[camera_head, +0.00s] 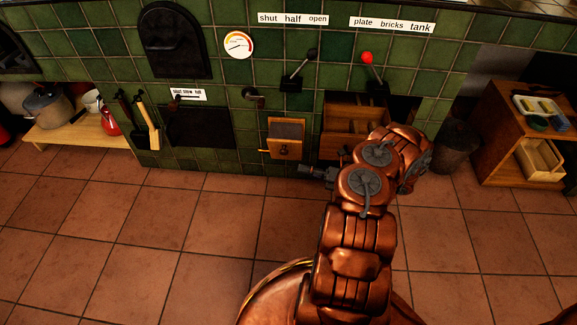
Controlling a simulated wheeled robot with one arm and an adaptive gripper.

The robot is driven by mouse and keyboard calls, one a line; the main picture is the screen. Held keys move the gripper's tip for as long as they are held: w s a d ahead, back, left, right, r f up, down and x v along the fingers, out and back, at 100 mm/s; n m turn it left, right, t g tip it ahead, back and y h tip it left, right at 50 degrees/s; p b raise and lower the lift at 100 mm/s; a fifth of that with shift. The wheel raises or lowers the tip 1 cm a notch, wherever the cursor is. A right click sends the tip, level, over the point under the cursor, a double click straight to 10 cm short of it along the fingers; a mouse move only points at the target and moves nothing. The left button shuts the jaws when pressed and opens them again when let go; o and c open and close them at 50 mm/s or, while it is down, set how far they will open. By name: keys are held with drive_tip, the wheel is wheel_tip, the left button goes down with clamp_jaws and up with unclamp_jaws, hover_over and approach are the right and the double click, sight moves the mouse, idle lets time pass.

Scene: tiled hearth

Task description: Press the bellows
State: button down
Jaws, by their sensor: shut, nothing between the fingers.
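A small wooden unit (286,138), with a greyish upper part and a pale lower board with a round mark, is mounted low on the green tiled front. It looks most like the bellows, but I cannot tell for certain. My gripper (304,169) is small and dark in the camera_head view, pointing left just below and to the right of this unit. It is shut and holds nothing visible. It appears apart from the unit, though the depth between them is hard to judge.
An open wooden drawer (350,118) lies behind my arm. Two levers, one black-knobbed (293,80) and one red-knobbed (374,78), stand above. A low bench (70,134) is at left, a wooden shelf (500,120) and dark bin (456,150) at right. The tiled floor (150,230) is clear.

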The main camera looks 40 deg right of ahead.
sight(285, 152)
drive_tip(key=d+f, duration=0.1)
drive_tip(key=s+f+m+h, duration=0.1)
drive_tip(key=f, duration=0.1)
drive_tip(key=s+d+f+m+t, duration=0.1)
drive_tip(key=shift+d+f+h+b, duration=0.3)
drive_tip(key=shift+f+b, duration=0.1)
drive_tip(key=w+a+r+b, duration=0.2)
drive_tip(key=w+b, duration=0.3)
drive_tip(key=w, duration=0.6)
drive_tip(key=shift+a+r, duration=0.15)
drive_tip(key=shift+a, duration=0.45)
